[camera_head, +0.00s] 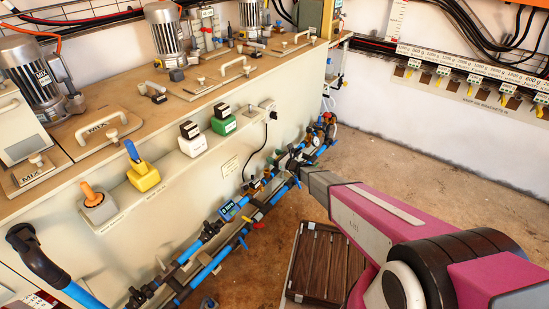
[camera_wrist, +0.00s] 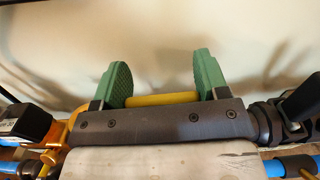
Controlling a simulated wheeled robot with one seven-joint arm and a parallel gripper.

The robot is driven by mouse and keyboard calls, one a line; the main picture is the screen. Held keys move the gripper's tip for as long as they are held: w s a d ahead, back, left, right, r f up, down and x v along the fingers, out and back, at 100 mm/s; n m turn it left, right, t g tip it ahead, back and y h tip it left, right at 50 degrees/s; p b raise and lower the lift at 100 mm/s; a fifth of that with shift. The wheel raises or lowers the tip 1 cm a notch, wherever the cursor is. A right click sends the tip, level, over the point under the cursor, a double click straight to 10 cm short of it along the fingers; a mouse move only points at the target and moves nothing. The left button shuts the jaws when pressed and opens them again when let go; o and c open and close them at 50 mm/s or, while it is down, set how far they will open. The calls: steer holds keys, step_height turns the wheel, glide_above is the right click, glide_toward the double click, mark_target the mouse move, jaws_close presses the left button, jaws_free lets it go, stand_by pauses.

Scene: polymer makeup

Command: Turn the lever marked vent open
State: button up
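In the wrist view, my gripper (camera_wrist: 162,78) has its two green pads wide apart. A yellow bar (camera_wrist: 162,99) lies crosswise between them, close to the gripper's dark body; whether its ends touch or pass behind the pads I cannot tell. An orange-yellow fitting (camera_wrist: 73,125) shows left of the gripper body. No label reading vent is legible in either view. In the head view, my arm reaches left to the blue and grey pipe run (camera_head: 205,255) along the cabinet's foot. My fingers are hidden there behind my own arm.
Black fittings (camera_wrist: 292,105) stand close on the right in the wrist view, and a black part (camera_wrist: 25,125) on the left. The cabinet (camera_head: 240,150) carries levers and motors above the pipes. A slatted brown crate (camera_head: 325,262) stands on the floor below my arm.

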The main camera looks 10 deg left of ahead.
steer(key=shift+c, duration=1.4)
steer(key=shift+g, duration=0.3)
steer(key=n+g, duration=0.2)
steer(key=g, duration=0.1)
steer(key=n+g+y, duration=0.1)
steer(key=n+g, duration=0.1)
steer(key=g, duration=0.1)
steer(key=shift+s+f+n+g, duration=0.1)
steer(key=shift+s+n+g, duration=0.05)
steer(key=shift+n+g, duration=0.15)
steer(key=n+g, duration=0.1)
steer(key=g, duration=0.1)
steer(key=n+g, duration=0.2)
steer(key=shift+s+g, duration=0.35)
steer(key=shift+g, duration=0.05)
steer(key=shift+s+d+n+g+h, duration=0.1)
steer(key=shift+s+n+g+h, duration=0.1)
steer(key=shift+n+g+h, duration=1.05)
steer(key=shift+s+n+g, duration=0.1)
steer(key=shift+n+g, duration=0.15)
steer(key=shift+g, duration=0.5)
